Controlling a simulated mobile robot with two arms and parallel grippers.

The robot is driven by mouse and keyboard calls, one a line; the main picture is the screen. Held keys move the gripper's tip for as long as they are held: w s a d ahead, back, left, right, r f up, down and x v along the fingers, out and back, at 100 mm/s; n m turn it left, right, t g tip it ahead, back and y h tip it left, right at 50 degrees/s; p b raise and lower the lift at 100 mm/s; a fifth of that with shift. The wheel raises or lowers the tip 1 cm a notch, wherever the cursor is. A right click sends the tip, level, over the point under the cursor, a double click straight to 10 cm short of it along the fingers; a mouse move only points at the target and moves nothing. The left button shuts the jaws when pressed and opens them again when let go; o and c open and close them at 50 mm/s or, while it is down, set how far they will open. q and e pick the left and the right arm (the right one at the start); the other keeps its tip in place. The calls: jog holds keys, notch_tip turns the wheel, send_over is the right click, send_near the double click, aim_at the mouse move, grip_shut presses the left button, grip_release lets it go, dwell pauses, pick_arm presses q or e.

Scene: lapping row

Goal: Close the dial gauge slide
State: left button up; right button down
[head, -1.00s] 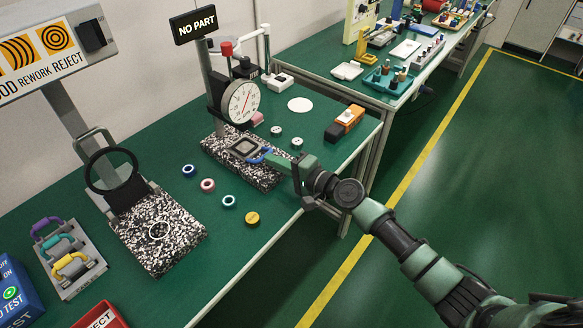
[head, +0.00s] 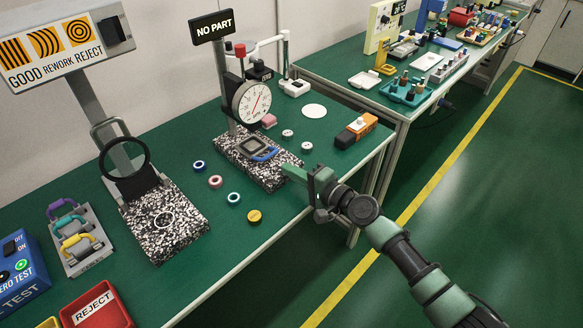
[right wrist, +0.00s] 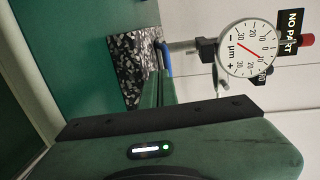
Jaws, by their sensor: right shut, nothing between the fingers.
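The dial gauge (head: 252,102) stands on a post over a speckled granite base (head: 262,177). It also shows in the right wrist view (right wrist: 246,48). The slide (head: 254,146), a dark square plate with a lighter centre and a blue handle (head: 265,154), sits on the base below the gauge, toward its front. My right gripper (head: 286,170) is shut and empty at the near right edge of the base, apart from the handle. In the right wrist view its fingers (right wrist: 158,92) point at the base, and they partly hide the handle. My left gripper is out of view.
A "NO PART" sign (head: 212,25) rises behind the gauge. Several rings lie left of the base, with a yellow disc (head: 254,216) in front. An orange-and-black block (head: 356,130) lies to the right. A magnifier stand (head: 165,222) is at left. The table's front edge is clear.

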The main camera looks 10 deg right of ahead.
jog(key=shift+v, duration=1)
jog(key=shift+s+d, duration=0.25)
jog(key=v, duration=0.5)
jog(key=shift+b, duration=0.3)
jog(key=s+a+f+n+g+h, duration=0.1)
jog(key=s+a+f+n+g, duration=0.3)
jog(key=s, duration=0.4)
jog(key=s+a+f+n+g+h, duration=0.1)
jog(key=s+f+n+g, duration=0.15)
jog(key=s+n, duration=0.4)
jog(key=s+d+f+n+g+h, duration=0.3)
jog(key=s+d+h, duration=0.5)
jog(key=s+d, duration=0.65)
notch_tip(320, 180, down, 24)
jog(key=s+a+m+p, duration=0.1)
jog(key=s+a+p, duration=0.1)
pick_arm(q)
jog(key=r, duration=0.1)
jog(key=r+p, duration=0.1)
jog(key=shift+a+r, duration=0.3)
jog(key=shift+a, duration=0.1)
pick_arm(e)
jog(key=s+d+f+g, duration=0.1)
jog(key=s+f, duration=0.7)
jog(key=s, duration=0.1)
jog(key=s+d+f+g, duration=0.1)
jog(key=s+d+f, duration=0.1)
jog(key=s+f, duration=0.6)
jog(key=shift+s+d, duration=0.25)
jog(key=shift+s, duration=0.25)
